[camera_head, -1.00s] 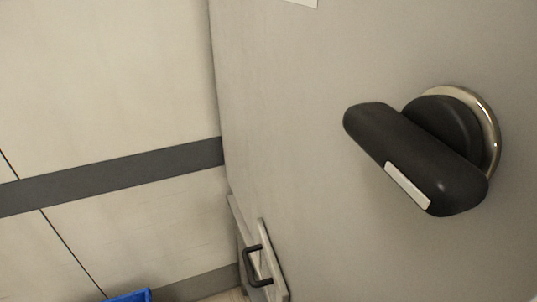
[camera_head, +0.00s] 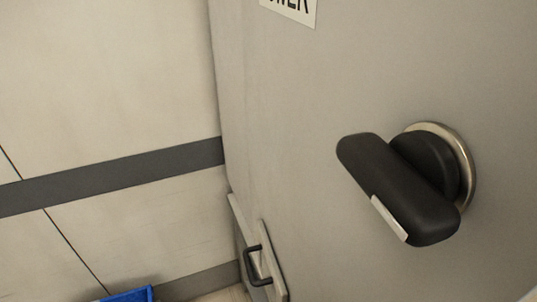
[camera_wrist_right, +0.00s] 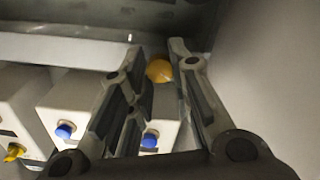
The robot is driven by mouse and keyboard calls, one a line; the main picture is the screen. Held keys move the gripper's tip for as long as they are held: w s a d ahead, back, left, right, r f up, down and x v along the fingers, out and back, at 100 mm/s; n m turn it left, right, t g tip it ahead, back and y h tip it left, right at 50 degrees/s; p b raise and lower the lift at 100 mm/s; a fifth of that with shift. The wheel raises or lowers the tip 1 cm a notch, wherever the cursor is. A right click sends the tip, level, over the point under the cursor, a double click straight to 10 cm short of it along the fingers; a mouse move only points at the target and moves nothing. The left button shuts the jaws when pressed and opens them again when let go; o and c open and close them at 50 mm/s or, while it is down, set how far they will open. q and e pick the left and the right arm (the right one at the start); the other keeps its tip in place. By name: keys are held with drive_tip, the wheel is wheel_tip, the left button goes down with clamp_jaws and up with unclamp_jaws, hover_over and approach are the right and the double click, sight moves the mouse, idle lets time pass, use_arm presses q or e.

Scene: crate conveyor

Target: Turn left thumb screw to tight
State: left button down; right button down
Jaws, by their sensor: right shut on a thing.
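A large dark rotary handle (camera_head: 400,190) with a white stripe and a metal ring behind it sits on a grey panel (camera_head: 290,130) in the head view. I cannot tell whether it is the left thumb screw. In the right wrist view, my right gripper (camera_wrist_right: 156,60) is shut on a small round orange thing (camera_wrist_right: 159,70) between its fingertips. The fingers hide part of it, and its full shape cannot be seen. My left gripper is in neither view.
White box-like blocks with blue knobs (camera_wrist_right: 65,130) and a yellow knob (camera_wrist_right: 14,152) lie left of and behind my right fingers. A grey surface (camera_wrist_right: 270,80) stands close on the right. A black pull handle (camera_head: 256,266) and a blue object (camera_head: 128,295) are low in the head view.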

drive_tip(key=m, duration=1.1)
drive_tip(key=shift+f, duration=0.25)
drive_tip(key=shift+m, duration=0.4)
drive_tip(key=c, duration=1.3)
unclamp_jaws()
drive_tip(key=shift+r, duration=0.15)
